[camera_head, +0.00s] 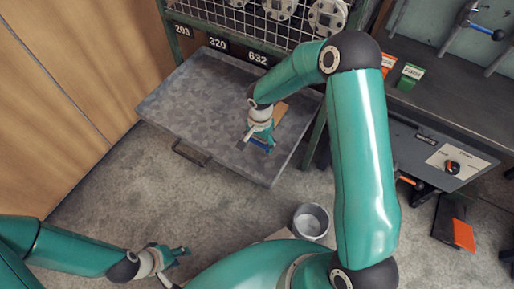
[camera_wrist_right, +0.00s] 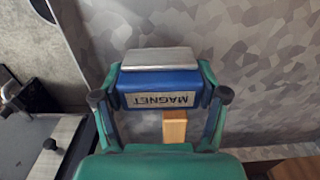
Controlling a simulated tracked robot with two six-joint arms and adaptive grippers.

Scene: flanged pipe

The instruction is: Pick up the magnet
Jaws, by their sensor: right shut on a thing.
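The magnet (camera_wrist_right: 158,82) is a blue block with a MAGNET label and a grey metal plate along one side. My right gripper (camera_wrist_right: 160,97) is shut on it, one finger at each end. In the head view the blue magnet (camera_head: 263,146) shows just below my right gripper (camera_head: 259,136), over the grey metal tray table (camera_head: 205,100). I cannot tell whether it touches the surface. My left gripper (camera_head: 172,265) is low at the left over the floor, its fingers apart and empty.
A tan wooden piece (camera_head: 281,111) is beside the right gripper; wood also shows in the wrist view (camera_wrist_right: 174,126). A bucket (camera_head: 311,221) stands on the floor. A mesh rack with flanges (camera_head: 327,16) is behind the tray. A dark workbench (camera_head: 450,100) is at right. The tray's left half is clear.

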